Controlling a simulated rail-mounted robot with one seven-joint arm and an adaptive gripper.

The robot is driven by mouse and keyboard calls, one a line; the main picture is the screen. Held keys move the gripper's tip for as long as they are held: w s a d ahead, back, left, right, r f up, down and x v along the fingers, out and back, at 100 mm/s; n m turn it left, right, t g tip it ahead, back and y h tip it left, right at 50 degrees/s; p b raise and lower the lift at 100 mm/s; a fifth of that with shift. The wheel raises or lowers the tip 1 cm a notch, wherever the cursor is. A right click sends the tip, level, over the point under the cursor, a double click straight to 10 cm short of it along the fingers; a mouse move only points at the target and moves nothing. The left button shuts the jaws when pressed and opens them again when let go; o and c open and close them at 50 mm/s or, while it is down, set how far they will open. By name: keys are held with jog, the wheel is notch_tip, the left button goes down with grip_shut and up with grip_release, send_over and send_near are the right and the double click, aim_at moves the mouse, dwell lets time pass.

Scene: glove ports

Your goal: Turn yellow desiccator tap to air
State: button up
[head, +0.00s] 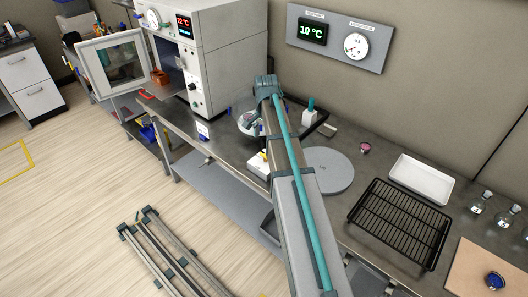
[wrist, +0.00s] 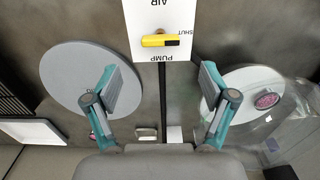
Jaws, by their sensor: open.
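The yellow tap handle (wrist: 158,40) lies crosswise on a white panel (wrist: 140,17) in the wrist view, its black end (wrist: 173,42) towards the SHUT label at the right. AIR is marked at the panel's top edge and PUMP below the handle. My gripper (wrist: 162,84) is open and empty, its fingers apart, below the handle in the picture and not touching it. The clear glass desiccator (wrist: 292,112) stands right of the panel, with a pale plate and a pink dish inside. In the head view the white tap box (head: 258,167) is partly behind my arm, which hides the gripper.
A round grey disc (head: 328,170) lies on the bench, beside my arm. A black wire rack (head: 400,222), a white tray (head: 421,180) and glass flasks (head: 480,203) stand at the right. An oven (head: 205,50) with its door open stands at the back left.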

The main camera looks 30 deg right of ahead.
aim_at(265, 154)
jog(key=shift+f+p, duration=0.9)
jog(key=shift+f, duration=2.95)
jog(key=c, duration=1.2)
jog(key=shift+o, duration=0.2)
